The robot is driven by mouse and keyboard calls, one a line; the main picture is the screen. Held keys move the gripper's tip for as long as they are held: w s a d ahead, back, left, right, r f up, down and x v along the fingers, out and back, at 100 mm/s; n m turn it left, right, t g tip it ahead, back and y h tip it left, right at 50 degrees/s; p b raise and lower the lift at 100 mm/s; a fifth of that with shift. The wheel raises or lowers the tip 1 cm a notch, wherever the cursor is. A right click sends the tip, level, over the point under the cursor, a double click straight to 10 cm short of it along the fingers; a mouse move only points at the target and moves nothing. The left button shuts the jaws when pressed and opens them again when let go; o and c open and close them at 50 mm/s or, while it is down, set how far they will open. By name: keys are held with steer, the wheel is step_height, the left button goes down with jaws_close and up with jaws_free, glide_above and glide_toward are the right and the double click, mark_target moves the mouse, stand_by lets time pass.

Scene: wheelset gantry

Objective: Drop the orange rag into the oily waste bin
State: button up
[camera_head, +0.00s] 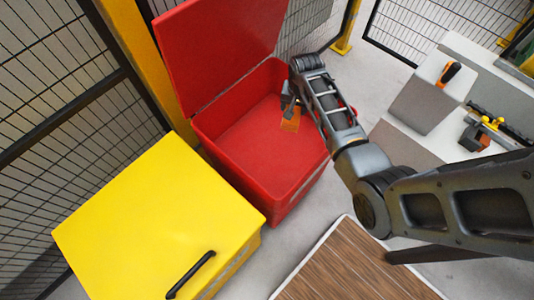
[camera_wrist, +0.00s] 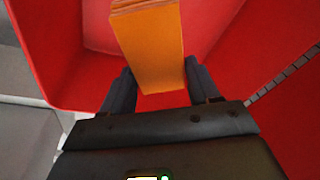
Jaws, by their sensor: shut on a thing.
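The orange rag (camera_head: 290,122) is a small folded block held by my gripper (camera_head: 290,108) over the open red bin (camera_head: 240,175). In the wrist view the rag (camera_wrist: 150,45) stands out between the two dark fingers of my gripper (camera_wrist: 160,88), which are shut on it. The red bin (camera_wrist: 65,65) fills most of the background there. In the head view the rag is within the bin's opening, near its right side. Its height above the bin floor is hard to tell. The bin's red lid (camera_head: 215,45) stands raised at the back.
A yellow box with a black handle (camera_head: 160,215) stands left of the red bin. A grey bench (camera_head: 435,150) with an orange-handled tool (camera_head: 449,74) is at the right. A wood-topped surface (camera_head: 355,265) lies in front. Mesh fencing and yellow posts stand behind.

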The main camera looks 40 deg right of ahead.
steer(key=shift+f+b, duration=1)
steer(key=shift+f, duration=0.45)
steer(key=o, duration=1.5)
steer(key=shift+s+a+r+p, duration=0.1)
steer(key=shift+s+a+r, duration=0.1)
steer(key=shift+r, duration=1.1)
steer(key=shift+s+a+r+p, duration=0.15)
steer(key=shift+s+r, duration=0.1)
steer(key=shift+r, duration=1.05)
steer(key=shift+s+a+r+p, duration=0.1)
steer(key=shift+s+r, duration=0.1)
steer(key=shift+r, duration=1.1)
